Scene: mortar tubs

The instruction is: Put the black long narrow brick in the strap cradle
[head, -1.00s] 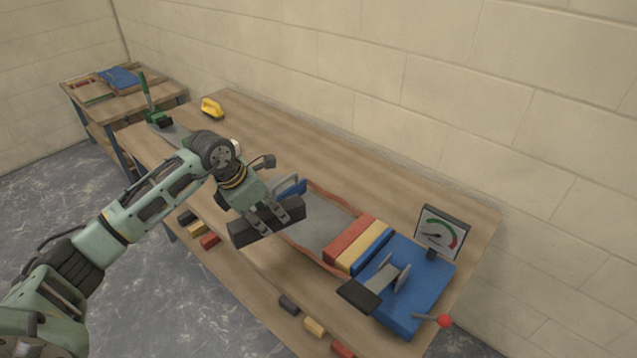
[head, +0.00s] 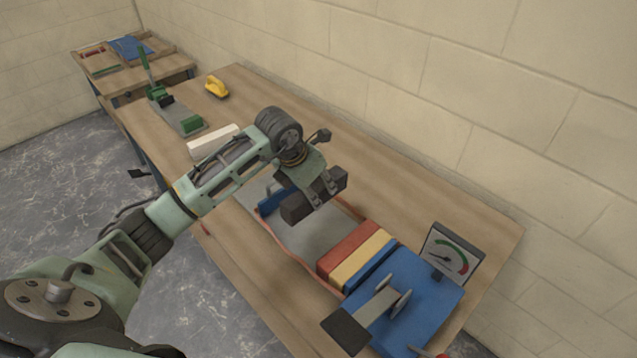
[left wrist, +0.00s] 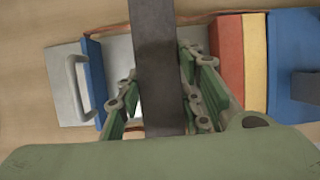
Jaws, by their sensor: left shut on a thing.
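My left gripper (head: 318,190) is shut on the black long narrow brick (head: 299,209). It holds the brick above the strap cradle. In the left wrist view the brick (left wrist: 157,60) lies between the green-padded fingers and runs up the picture. The cradle's grey bed (head: 306,238) has a reddish strap along its sides and a blue end block (head: 270,203) at its left. A red brick (head: 346,254), a yellow brick and a blue block stand side by side at the right of the bed. My right gripper is not in view.
A blue tensioner (head: 425,290) with a dial gauge (head: 450,252) stands at the table's right end. A pale block (head: 214,141), a green-handled tool (head: 178,115) and a yellow object (head: 216,87) are at the far left.

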